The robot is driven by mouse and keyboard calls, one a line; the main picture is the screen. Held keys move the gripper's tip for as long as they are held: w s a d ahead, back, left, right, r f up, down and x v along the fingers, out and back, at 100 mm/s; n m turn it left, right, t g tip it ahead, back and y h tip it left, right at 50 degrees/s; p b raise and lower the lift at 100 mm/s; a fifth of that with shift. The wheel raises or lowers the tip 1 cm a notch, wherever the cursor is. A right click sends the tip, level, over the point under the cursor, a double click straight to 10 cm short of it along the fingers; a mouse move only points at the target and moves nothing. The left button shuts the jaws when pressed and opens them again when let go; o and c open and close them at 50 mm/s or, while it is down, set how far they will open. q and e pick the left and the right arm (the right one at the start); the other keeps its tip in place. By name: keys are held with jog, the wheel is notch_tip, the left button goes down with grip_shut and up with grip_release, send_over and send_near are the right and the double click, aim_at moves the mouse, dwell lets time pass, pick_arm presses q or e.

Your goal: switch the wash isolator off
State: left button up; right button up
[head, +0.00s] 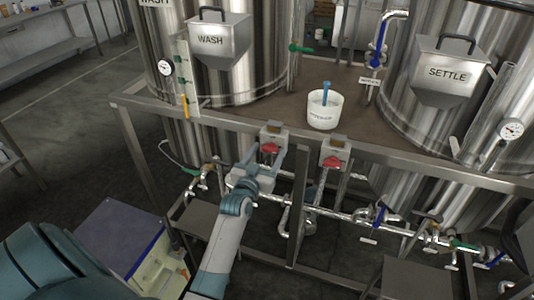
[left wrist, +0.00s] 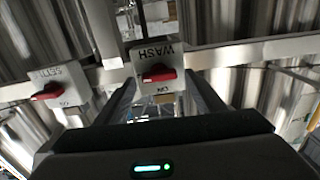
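The wash isolator (head: 273,137) is a small pale box with a red handle (head: 269,148), mounted on the front frame rail below the wash tank. In the left wrist view the box (left wrist: 146,56) reads WASH upside down. Its red handle (left wrist: 154,74) lies roughly crosswise, with an ON mark beside it. My left gripper (head: 266,153) is open just in front of this box. In the left wrist view its fingers (left wrist: 160,100) stand apart on either side below the handle, with nothing visibly held. My right gripper is not in view.
A second isolator (head: 335,152) with a red handle sits just right on the same rail; it also shows in the left wrist view (left wrist: 58,92). A frame post (head: 299,205) stands between them. Pipes and valves (head: 375,215) run below. A white tub (head: 324,110) stands on the deck above.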

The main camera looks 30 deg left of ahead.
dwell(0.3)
pick_arm(q)
jog(key=b+v, duration=0.4)
jog(key=v, duration=1.3)
jog(key=shift+s, duration=0.2)
jog(key=shift+f, duration=0.2)
